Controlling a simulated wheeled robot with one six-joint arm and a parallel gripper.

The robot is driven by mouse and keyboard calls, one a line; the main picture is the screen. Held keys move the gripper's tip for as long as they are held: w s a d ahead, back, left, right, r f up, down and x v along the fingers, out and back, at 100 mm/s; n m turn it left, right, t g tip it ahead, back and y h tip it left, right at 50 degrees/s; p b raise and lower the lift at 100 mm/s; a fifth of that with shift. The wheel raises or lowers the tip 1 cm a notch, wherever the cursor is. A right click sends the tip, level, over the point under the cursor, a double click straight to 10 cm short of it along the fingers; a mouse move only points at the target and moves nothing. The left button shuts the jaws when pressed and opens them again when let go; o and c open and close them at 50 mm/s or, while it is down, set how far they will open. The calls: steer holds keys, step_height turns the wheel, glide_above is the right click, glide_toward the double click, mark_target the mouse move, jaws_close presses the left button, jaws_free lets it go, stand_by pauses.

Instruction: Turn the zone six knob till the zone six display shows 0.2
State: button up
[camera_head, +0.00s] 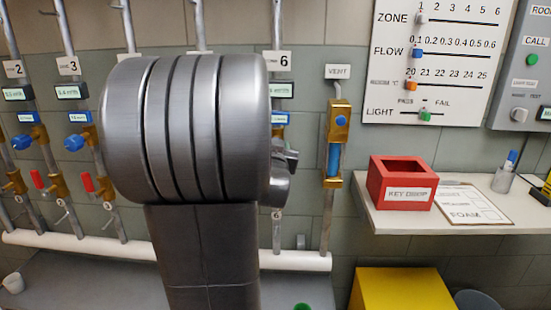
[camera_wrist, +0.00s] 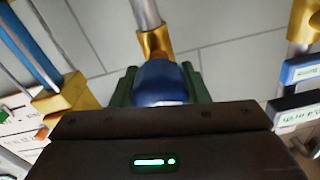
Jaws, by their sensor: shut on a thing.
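The zone six label (camera_head: 283,61) shows in the head view just right of my large arm link. Under it is the zone six display (camera_head: 280,90), partly covered by my arm, its figure unreadable. A smaller blue-framed display (camera_head: 281,118) sits below. The zone six knob is hidden behind my arm there. In the wrist view a blue knob (camera_wrist: 160,82) sits between the green fingers of my gripper (camera_wrist: 162,88), which is shut on it. At the right of that view are a blue-framed display (camera_wrist: 300,70) and a black-framed one (camera_wrist: 298,112), both tilted and too small to read surely.
Zones 2 and 3 pipes with blue knobs (camera_head: 75,142) stand left. The vent pipe (camera_head: 334,150) with brass fittings is close right of zone six. A slider board (camera_head: 440,60) hangs right, above a shelf (camera_head: 465,231) with a red key box (camera_head: 402,183) and clipboard (camera_head: 472,206).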

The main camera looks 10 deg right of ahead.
steer(key=shift+m+b, duration=1.3)
steer(key=shift+m, duration=0.2)
steer(key=o, duration=1)
steer(key=shift+c, duration=0.2)
steer(key=p+v, duration=0.2)
steer(key=v, duration=1.1)
steer(key=shift+s, duration=0.4)
